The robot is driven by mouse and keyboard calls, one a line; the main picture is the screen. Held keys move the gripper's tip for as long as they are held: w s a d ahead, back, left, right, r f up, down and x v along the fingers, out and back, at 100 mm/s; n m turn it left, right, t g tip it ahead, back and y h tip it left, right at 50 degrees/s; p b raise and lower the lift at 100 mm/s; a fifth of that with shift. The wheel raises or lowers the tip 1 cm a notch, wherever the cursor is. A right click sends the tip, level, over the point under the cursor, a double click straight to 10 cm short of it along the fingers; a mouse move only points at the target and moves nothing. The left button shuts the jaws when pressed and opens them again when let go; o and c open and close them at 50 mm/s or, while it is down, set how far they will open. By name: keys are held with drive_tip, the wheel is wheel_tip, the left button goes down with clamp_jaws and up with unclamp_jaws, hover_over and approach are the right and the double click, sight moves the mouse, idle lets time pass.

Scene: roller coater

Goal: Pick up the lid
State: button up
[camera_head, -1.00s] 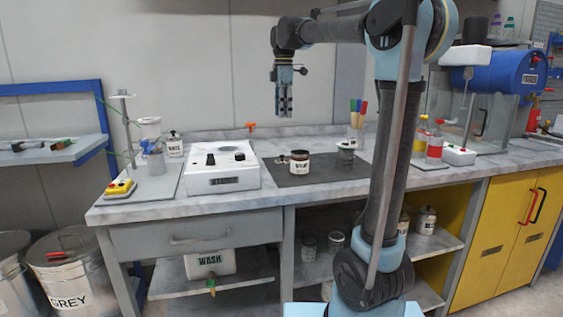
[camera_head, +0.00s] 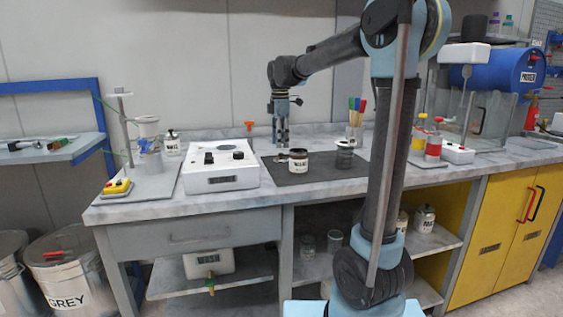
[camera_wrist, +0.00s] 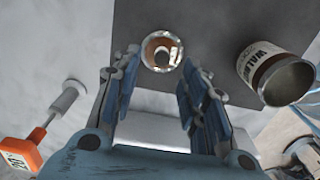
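The lid (camera_wrist: 162,51) is a small round piece with a shiny rim and a brownish middle. It lies on the dark mat (camera_wrist: 205,22), seen between and just beyond my fingertips in the wrist view. In the head view it is small and partly hidden near my fingers. My gripper (camera_wrist: 160,70) is open and empty, pointing down above the mat; it also shows in the head view (camera_head: 282,143). An open walnut-labelled can (camera_wrist: 262,62) stands right of the lid, apart from my fingers. I cannot tell the exact height of my fingertips above the lid.
A white device (camera_head: 220,178) stands left of the mat (camera_head: 320,175). An orange-ended item (camera_head: 249,125) is at the bench's back edge. The mat's front is clear.

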sight(281, 157)
drive_tip(key=shift+d+f, duration=0.1)
drive_tip(key=shift+f, duration=2.45)
drive_tip(key=shift+s, duration=0.1)
drive_tip(key=shift+c, duration=0.6)
drive_tip(key=c, duration=0.8)
